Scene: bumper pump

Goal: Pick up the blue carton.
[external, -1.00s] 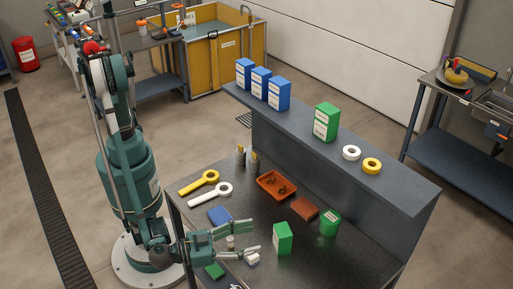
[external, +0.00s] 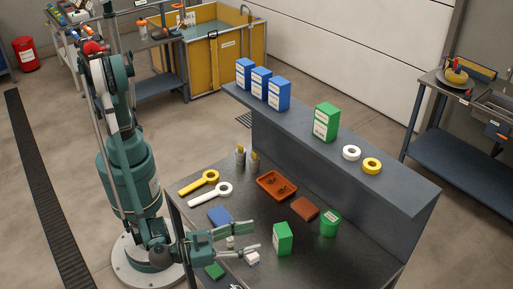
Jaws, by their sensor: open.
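Three blue cartons with white labels stand upright in a row at the left end of the raised shelf: one at the far end (external: 243,72), one in the middle (external: 261,83) and one nearest the green carton (external: 279,93). A flat blue item (external: 220,216) lies on the lower bench; I cannot tell if it is a carton. My gripper (external: 257,237) is open, low over the front left of the bench, with nothing visibly held. It is well below and in front of the shelf, apart from the blue cartons.
The shelf (external: 400,188) also holds a green carton (external: 326,122), a white roll (external: 351,153) and a yellow roll (external: 371,166). On the bench are another green carton (external: 282,238), a green tub (external: 329,223), an orange tray (external: 264,193) and a small white block (external: 252,259).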

